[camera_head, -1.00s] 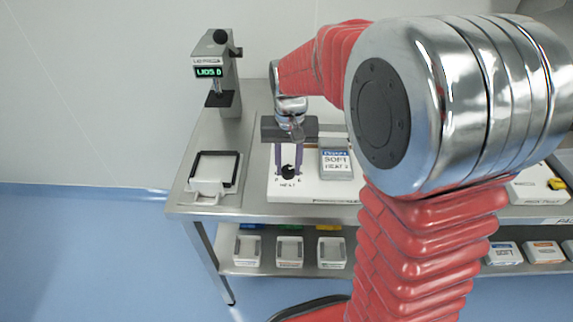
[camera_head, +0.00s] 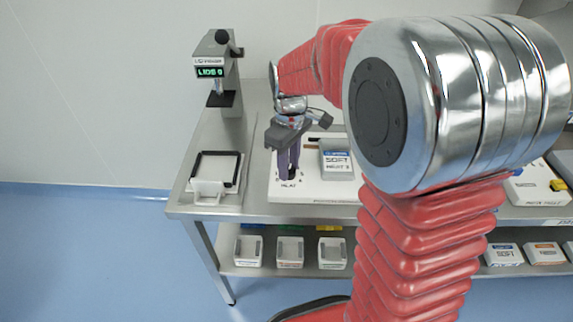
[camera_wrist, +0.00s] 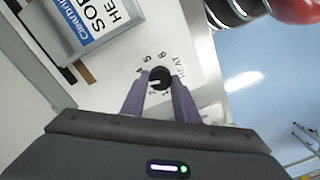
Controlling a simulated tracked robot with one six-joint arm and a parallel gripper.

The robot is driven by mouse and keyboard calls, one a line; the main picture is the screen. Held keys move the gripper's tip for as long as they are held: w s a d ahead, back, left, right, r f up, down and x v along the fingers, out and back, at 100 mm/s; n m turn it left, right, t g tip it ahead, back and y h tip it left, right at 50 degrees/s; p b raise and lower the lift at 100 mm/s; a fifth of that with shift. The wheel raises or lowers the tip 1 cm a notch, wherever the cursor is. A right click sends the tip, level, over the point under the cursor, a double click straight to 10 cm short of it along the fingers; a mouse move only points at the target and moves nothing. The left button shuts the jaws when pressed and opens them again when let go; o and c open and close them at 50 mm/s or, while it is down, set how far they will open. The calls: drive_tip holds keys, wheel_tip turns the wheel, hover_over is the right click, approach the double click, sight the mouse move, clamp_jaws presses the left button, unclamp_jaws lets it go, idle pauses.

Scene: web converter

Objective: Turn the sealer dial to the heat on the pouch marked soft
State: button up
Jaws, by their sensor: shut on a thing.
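The black sealer dial (camera_head: 290,175) is on the white sealer top (camera_head: 320,188), with "HEAT" printed by it. In the wrist view the dial (camera_wrist: 160,77) has a white pointer mark toward the lower left; numbers including 5 and 6 ring it, some hidden by the fingers. My gripper (camera_head: 288,172) is shut on the dial, one purple finger at each side. The pouch marked SOFT (camera_head: 337,160) lies right of the dial, with a blue band and a HEAT line whose number looks like 2 but is small. It is cut off in the wrist view (camera_wrist: 85,20).
A press with a green display (camera_head: 217,70) stands at the back left. A black-framed tray (camera_head: 215,170) lies left of the sealer. Several white bins (camera_head: 290,252) and labelled boxes (camera_head: 504,254) sit on the lower shelf. My arm covers the table's middle right.

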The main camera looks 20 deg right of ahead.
drive_tip(key=shift+w+r+n, duration=0.15)
drive_tip(key=shift+w+n, duration=0.1)
drive_tip(key=shift+n, duration=0.95)
drive_tip(key=o, duration=0.8)
drive_tip(key=shift+d, duration=0.1)
drive_tip(key=shift+o, duration=1.3)
drive_tip(key=shift+s, duration=0.15)
wheel_tip(320, 180, up, 14)
drive_tip(key=shift+f, duration=0.2)
